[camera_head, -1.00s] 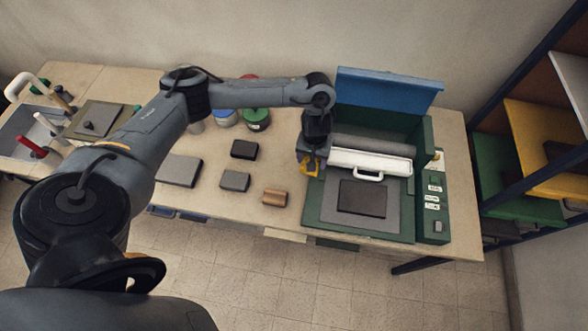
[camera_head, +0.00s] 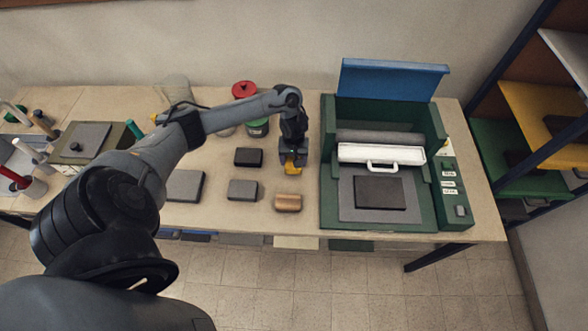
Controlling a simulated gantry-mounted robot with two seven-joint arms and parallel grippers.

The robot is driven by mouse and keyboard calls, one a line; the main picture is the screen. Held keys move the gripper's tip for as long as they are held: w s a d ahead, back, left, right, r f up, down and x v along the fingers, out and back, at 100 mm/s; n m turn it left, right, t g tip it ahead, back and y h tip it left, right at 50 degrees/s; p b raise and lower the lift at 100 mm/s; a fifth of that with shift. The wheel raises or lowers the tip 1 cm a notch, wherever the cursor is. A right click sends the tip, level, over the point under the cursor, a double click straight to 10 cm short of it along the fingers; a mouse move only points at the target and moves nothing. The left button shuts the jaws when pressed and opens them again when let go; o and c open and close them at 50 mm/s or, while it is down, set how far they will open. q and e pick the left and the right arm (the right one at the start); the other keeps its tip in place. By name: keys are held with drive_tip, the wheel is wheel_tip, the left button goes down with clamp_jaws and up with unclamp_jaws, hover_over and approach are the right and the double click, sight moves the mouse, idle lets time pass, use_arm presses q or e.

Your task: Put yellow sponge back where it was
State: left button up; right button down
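The yellow sponge (camera_head: 292,169) is at the tip of my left gripper (camera_head: 293,162), and only a small part of it shows below the dark fingers. The gripper appears shut on it. It is over the table (camera_head: 320,100) between the dark block (camera_head: 248,157) and the green machine (camera_head: 328,190), behind the brown block (camera_head: 288,202). I cannot tell whether the sponge touches the table. My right gripper is not in view.
A grey block (camera_head: 242,190) lies left of the brown one. The green machine has a raised blue lid (camera_head: 392,80), a white handled bar (camera_head: 380,154) and a dark slab (camera_head: 379,193). Jars with red (camera_head: 244,89) and green lids stand behind the gripper. Shelves (camera_head: 540,105) stand at right.

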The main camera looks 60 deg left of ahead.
use_arm(q)
drive_tip(key=shift+f+b, duration=0.45)
drive_tip(key=shift+f, duration=1.9)
drive_tip(key=shift+f, duration=0.1)
drive_tip(key=o, duration=1)
wheel_tip(320, 180, up, 12)
drive_tip(key=p, duration=0.4)
drive_tip(key=shift+p, duration=0.35)
